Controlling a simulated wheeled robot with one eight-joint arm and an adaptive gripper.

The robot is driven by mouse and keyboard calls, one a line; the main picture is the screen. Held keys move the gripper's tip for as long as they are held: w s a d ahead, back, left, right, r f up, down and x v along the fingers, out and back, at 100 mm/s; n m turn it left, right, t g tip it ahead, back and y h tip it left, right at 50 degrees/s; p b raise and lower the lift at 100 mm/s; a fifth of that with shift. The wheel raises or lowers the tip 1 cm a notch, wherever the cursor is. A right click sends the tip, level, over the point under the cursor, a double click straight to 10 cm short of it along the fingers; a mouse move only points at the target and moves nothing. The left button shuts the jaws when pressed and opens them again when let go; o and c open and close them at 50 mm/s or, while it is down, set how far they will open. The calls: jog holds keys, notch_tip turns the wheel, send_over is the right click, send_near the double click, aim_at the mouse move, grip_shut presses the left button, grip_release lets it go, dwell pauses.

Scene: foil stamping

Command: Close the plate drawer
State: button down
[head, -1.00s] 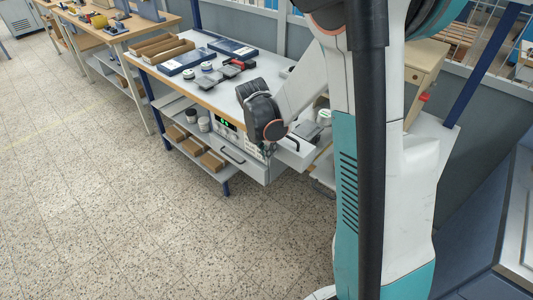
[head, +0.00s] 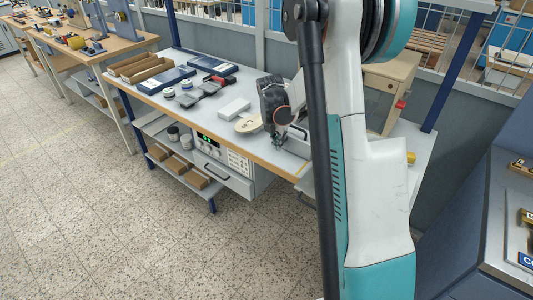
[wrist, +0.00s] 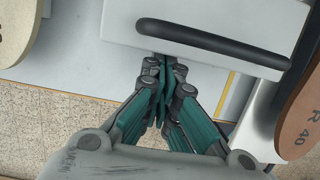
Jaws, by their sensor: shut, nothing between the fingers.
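The plate drawer appears to be the pale drawer (wrist: 220,18) with a long black bar handle (wrist: 210,45) at the top of the wrist view. In the head view this drawer (head: 298,147) is at the right end of the bench, partly behind my arm. My gripper (wrist: 163,68) is shut and empty, its fingertips at the drawer front just below the handle's left half. I cannot tell whether they touch it. In the head view my gripper (head: 280,138) is above the bench's front edge. How far the drawer stands open is hidden.
A cream rounded piece (head: 249,124) and a white box (head: 235,108) lie left of my gripper. A brown board marked R 40 (wrist: 298,115) is close on the right. Another handled drawer (head: 222,178) is under the bench. The floor in front is clear.

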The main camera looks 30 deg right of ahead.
jog(key=w+d, duration=0.1)
jog(key=d, duration=0.2)
jog(key=w+d, duration=0.1)
jog(key=d, duration=0.3)
jog(key=w+d, duration=0.2)
jog(key=d, duration=0.1)
jog(key=shift+d, duration=0.25)
